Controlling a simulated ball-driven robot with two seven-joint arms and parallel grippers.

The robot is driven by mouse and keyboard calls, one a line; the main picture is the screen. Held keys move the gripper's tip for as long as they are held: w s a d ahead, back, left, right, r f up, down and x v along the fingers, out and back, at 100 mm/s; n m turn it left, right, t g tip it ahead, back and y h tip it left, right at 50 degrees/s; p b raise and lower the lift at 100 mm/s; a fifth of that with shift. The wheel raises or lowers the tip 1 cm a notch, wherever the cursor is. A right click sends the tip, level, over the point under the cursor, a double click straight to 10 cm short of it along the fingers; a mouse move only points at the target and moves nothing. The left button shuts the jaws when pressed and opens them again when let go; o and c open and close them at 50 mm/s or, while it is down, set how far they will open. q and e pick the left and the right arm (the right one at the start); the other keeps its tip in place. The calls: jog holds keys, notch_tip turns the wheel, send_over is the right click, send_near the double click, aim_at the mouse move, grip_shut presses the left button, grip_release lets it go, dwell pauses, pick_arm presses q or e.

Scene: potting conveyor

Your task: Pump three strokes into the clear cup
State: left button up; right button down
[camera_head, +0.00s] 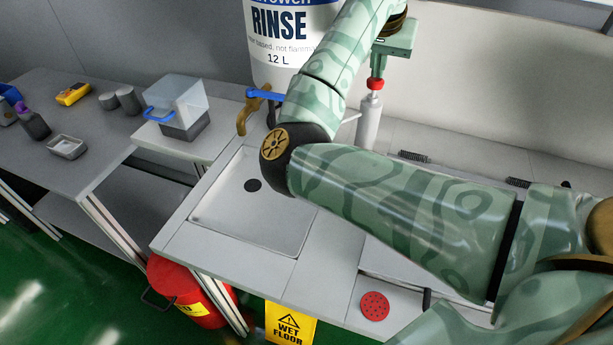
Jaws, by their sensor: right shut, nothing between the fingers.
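A pale pump bottle (369,121) with a red collar (375,84) stands upright at the back of the counter. Its thin spout points left, and its lower part is hidden behind my right arm. My right gripper (377,68) is shut and empty, pointing down directly above the red collar. It looks touching or very close to the pump top; I cannot tell which. I cannot make out the clear cup; my arm covers the area below the spout. My left gripper is not in view.
A large white RINSE container (291,62) with a blue-handled tap (263,94) stands behind the sink (235,222). A clear-lidded box (181,100) sits left. A red disc (374,306) lies on the front counter. A red bin (180,290) and wet-floor sign (290,325) are below.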

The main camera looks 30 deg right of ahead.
jog(key=shift+r+p, duration=0.75)
jog(key=shift+r, duration=0.65)
jog(key=shift+f, duration=0.2)
jog(key=shift+f+b, duration=1.35)
jog(key=shift+f, duration=0.1)
jog(key=shift+r, duration=0.1)
jog(key=shift+r+p, duration=0.8)
jog(key=shift+r, duration=0.7)
